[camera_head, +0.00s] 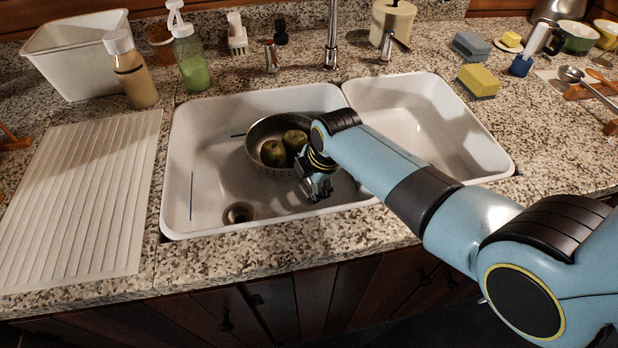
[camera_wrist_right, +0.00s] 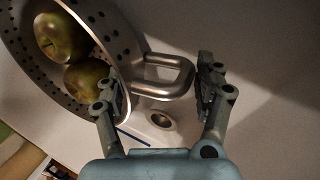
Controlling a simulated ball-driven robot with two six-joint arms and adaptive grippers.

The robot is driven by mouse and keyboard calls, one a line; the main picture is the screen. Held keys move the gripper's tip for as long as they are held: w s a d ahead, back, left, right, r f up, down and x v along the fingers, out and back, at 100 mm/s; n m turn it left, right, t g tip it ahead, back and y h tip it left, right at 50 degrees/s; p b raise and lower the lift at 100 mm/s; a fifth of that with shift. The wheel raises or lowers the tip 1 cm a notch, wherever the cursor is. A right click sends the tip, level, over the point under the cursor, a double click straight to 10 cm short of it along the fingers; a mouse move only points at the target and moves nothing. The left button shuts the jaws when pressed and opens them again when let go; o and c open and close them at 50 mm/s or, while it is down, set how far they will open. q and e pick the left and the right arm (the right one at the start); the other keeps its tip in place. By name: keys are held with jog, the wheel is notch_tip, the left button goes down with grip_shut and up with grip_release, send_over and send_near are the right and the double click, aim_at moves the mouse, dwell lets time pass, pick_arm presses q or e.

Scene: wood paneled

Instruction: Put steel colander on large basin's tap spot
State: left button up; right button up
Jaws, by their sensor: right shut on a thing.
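The steel colander (camera_head: 259,137) is inside the large left basin (camera_head: 190,135), towards its right side. It holds two greenish round fruits (camera_head: 273,153). My right gripper (camera_head: 317,186) is at the colander's near right side. In the right wrist view the colander (camera_wrist_right: 120,38) is at the upper left, and the fingers of my right gripper (camera_wrist_right: 163,88) are on either side of its loop handle (camera_wrist_right: 178,66), shut on it. I cannot tell whether the colander touches the basin floor. The tap (camera_head: 332,38) stands behind the basins. My left gripper is out of view.
The drain (camera_head: 239,213) and blue marks (camera_head: 191,195) show in the large basin, whose left part is clear. A smaller basin (camera_head: 425,115) lies to the right, a ribbed drainboard (camera_head: 85,200) to the left. Bottles (camera_head: 190,62), a white tub (camera_head: 70,50) and sponges (camera_head: 478,80) stand around.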

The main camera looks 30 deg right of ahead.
jog(key=shift+s+f, duration=0.25)
jog(key=shift+f, duration=0.05)
jog(key=o, duration=1.7)
jog(key=shift+s+f, duration=0.1)
jog(key=shift+s, duration=0.05)
jog(key=shift+r+p, duration=0.25)
jog(key=shift+p, duration=0.25)
jog(key=shift+p+v, duration=0.95)
jog(key=shift+v, duration=0.05)
jog(key=shift+s+r+p, duration=0.2)
jog(key=shift+r+p, duration=1.35)
jog(key=shift+p, duration=0.3)
jog(key=shift+p+v, duration=1.15)
jog(key=shift+v, duration=0.3)
